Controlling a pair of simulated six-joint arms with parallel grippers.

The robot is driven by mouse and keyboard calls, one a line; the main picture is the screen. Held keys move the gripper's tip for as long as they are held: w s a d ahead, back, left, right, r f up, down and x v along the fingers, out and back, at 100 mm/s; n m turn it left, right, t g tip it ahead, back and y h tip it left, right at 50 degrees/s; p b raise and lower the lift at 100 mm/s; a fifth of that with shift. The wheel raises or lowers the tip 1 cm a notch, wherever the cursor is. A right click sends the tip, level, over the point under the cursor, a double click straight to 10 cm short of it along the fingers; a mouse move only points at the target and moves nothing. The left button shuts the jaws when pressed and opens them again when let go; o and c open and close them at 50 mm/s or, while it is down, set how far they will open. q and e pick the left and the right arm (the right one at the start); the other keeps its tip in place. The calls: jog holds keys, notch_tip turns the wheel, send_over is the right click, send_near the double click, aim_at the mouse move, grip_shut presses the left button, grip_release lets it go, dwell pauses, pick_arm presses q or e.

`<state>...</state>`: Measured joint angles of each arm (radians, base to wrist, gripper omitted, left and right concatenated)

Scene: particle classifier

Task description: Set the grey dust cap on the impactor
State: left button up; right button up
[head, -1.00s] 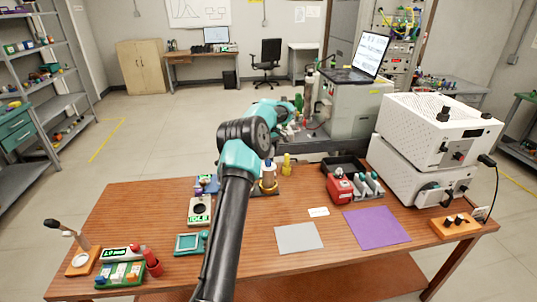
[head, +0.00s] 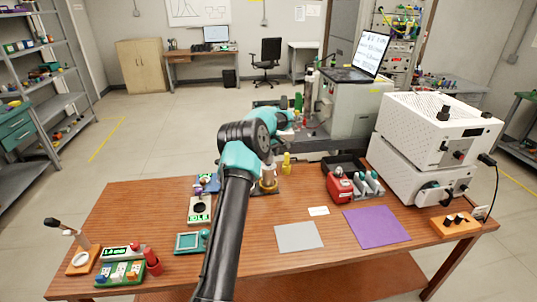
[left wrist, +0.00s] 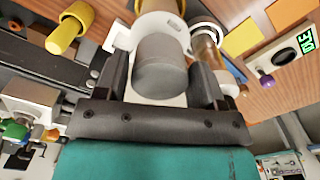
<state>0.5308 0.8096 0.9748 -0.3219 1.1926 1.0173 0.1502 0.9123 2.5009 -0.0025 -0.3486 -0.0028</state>
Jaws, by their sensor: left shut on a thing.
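My left gripper (left wrist: 160,82) is shut on the grey dust cap (left wrist: 162,68), a smooth grey cylinder between its two dark fingers in the left wrist view. Directly beyond the cap is a white ringed part with a gold-coloured end (left wrist: 160,6), which looks like the impactor; I cannot tell whether the cap touches it. In the head view, the white and gold upright piece (head: 268,183) stands on a dark base just right of my left arm, partly hidden. My left gripper (head: 268,158) is mostly hidden behind the arm there, and the cap cannot be made out. My right gripper is not in view.
A yellow knobbed piece (head: 286,164) stands close on the right, and an instrument showing IDLE (head: 199,209) on the left. An amber cylinder (left wrist: 207,45) is close beside the cap. A grey mat (head: 299,237) and purple mat (head: 376,226) lie bare in front.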

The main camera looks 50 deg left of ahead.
pick_arm(q)
jog(key=o, duration=0.9)
notch_tip(320, 180, up, 13)
dwell(0.4)
dwell(0.5)
